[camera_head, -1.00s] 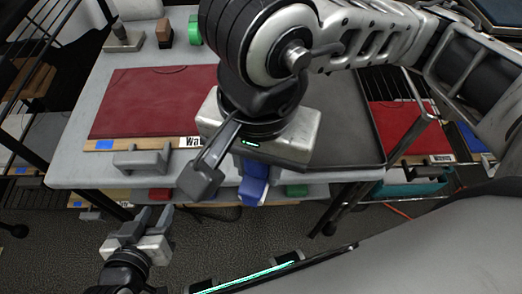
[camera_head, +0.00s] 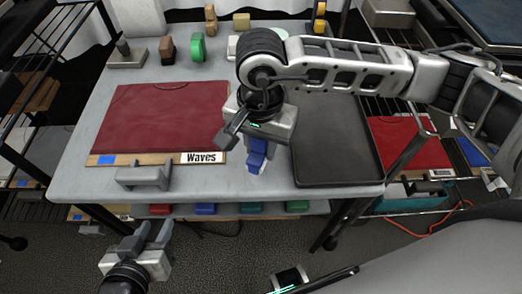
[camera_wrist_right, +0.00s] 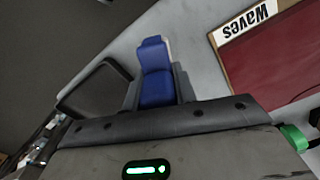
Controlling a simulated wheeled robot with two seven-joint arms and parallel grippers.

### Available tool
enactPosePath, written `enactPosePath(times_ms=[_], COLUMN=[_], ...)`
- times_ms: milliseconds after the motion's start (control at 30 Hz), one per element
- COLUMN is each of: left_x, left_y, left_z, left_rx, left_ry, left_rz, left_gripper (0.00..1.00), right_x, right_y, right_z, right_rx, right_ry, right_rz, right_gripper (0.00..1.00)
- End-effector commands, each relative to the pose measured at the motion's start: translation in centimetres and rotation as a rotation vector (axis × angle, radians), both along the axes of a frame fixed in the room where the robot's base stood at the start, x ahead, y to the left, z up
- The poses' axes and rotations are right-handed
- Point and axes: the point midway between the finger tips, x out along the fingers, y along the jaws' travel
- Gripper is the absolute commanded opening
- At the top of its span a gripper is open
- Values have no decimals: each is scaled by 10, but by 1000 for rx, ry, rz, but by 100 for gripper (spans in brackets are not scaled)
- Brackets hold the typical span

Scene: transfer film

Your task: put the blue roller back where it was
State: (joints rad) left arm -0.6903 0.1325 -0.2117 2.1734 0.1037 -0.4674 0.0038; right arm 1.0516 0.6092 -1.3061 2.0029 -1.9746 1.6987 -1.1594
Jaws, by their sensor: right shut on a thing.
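The blue roller (camera_head: 257,157) is in my right gripper (camera_head: 247,143), above the table just right of the red board labelled Waves (camera_head: 160,115). In the right wrist view the blue roller (camera_wrist_right: 156,75) shows upright between the fingers, with the grey table behind it. The far finger is partly hidden in the head view. My left gripper (camera_head: 149,236) is low at the lower left, in front of the table edge, open and empty.
A grey holder (camera_head: 144,176) stands at the table's front left. A dark tray (camera_head: 335,150) lies to the right. Several blocks, including a green one (camera_head: 197,47), stand along the back. Several coloured items, including a blue one (camera_head: 205,208), show below the front edge.

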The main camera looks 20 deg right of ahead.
Motion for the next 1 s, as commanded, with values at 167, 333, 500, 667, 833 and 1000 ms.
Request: enactPosePath(times_ms=[167, 333, 500, 667, 833, 1000], left_x=[1, 1, 0, 0, 0, 1], left_y=[0, 0, 0, 0, 0, 0], left_z=[5, 6, 5, -3, 2, 3], left_rx=[2, 7, 7, 3, 2, 2], left_ry=[-3, -4, -3, -2, -3, -5], left_rz=[0, -1, -1, -2, -3, -2], left_gripper=[36, 36, 36, 36, 36, 36], right_x=[4, 5, 5, 5, 5, 5], right_y=[-2, -2, -2, -2, -2, -2], right_z=[-22, -38, -37, -43, -41, -40], right_rx=[-2, -2, -1, -1, -1, -1], right_ry=[5, 0, 0, -1, 1, 0], right_rz=[-1, -1, 0, 0, -1, -1], right_gripper=[6, 6, 6, 6, 49, 49])
